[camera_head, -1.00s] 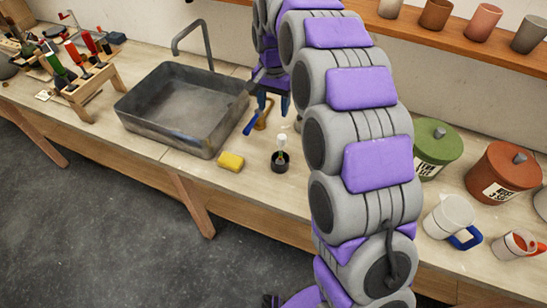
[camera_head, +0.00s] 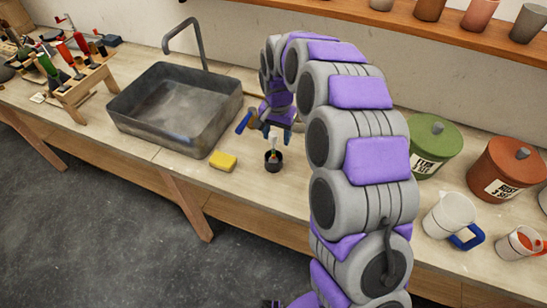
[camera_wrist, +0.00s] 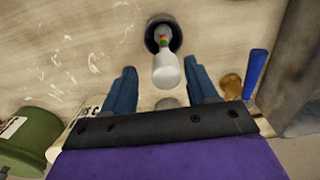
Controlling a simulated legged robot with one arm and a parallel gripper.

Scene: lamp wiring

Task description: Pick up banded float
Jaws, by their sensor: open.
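The banded float (camera_head: 273,147) is a small white piece with coloured bands on its neck. It stands in a round black holder (camera_head: 273,165) on the bench, right of the yellow sponge. In the wrist view the float's white bulb (camera_wrist: 167,73) shows close up, its bands at the rim of the black holder (camera_wrist: 151,35). My gripper (camera_head: 278,131) is open just behind the float in the head view. In the wrist view its blue fingers (camera_wrist: 160,68) lie on either side of the bulb, with clear gaps on both sides.
A blue-handled tool with a brass part (camera_wrist: 231,84) lies close beside the right finger. A yellow sponge (camera_head: 223,161) and a dark sink (camera_head: 175,108) are to the left. A green canister (camera_head: 432,145) and a rust-red canister (camera_head: 505,170) stand to the right.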

